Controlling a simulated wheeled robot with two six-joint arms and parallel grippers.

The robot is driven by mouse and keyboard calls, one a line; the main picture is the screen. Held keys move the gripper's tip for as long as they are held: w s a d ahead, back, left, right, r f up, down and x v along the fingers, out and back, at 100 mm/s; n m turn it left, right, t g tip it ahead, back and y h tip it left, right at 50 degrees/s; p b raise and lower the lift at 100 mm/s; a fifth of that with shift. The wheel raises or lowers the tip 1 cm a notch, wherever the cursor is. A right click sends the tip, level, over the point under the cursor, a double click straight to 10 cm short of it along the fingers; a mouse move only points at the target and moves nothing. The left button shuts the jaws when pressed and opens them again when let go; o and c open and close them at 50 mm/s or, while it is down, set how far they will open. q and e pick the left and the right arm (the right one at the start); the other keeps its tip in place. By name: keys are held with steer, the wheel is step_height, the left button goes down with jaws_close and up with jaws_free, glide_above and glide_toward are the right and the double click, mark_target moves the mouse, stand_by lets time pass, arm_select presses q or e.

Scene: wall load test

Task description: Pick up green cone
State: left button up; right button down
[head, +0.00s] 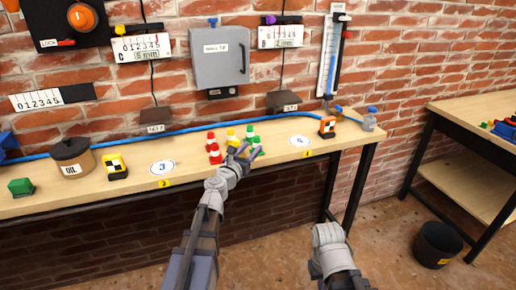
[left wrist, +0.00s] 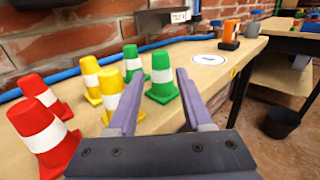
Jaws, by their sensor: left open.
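Two green cones with white bands stand on the wooden bench. The nearer green cone (left wrist: 162,80) is upright in the left wrist view, ahead of and between my left fingertips. The other green cone (left wrist: 132,63) stands behind it to the left. In the head view a green cone (head: 250,132) shows just beyond my left gripper (head: 249,151), whose fingers partly cover the group. My left gripper is open and empty, its fingers also showing in the left wrist view (left wrist: 160,75). My right arm shows at the lower right of the head view, but its gripper does not.
Red cones (left wrist: 42,133) and yellow cones (left wrist: 112,92) stand close on the left of the green ones. A blue hose (head: 190,128) runs along the brick wall behind.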

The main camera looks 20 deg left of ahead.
mark_target(255, 143)
arm_select(q)
steer(key=shift+w+d+r, duration=0.1)
steer(key=shift+w+d, duration=0.05)
steer(key=shift+w, duration=0.7)
steer(key=shift+w+d+r, duration=0.1)
steer(key=shift+w+d, duration=0.1)
steer(key=shift+w, duration=0.7)
steer(key=shift+w+d+r, duration=0.1)
steer(key=shift+w+d, duration=0.05)
steer(key=shift+w, duration=0.7)
steer(key=shift+s, duration=0.1)
jaws_close()
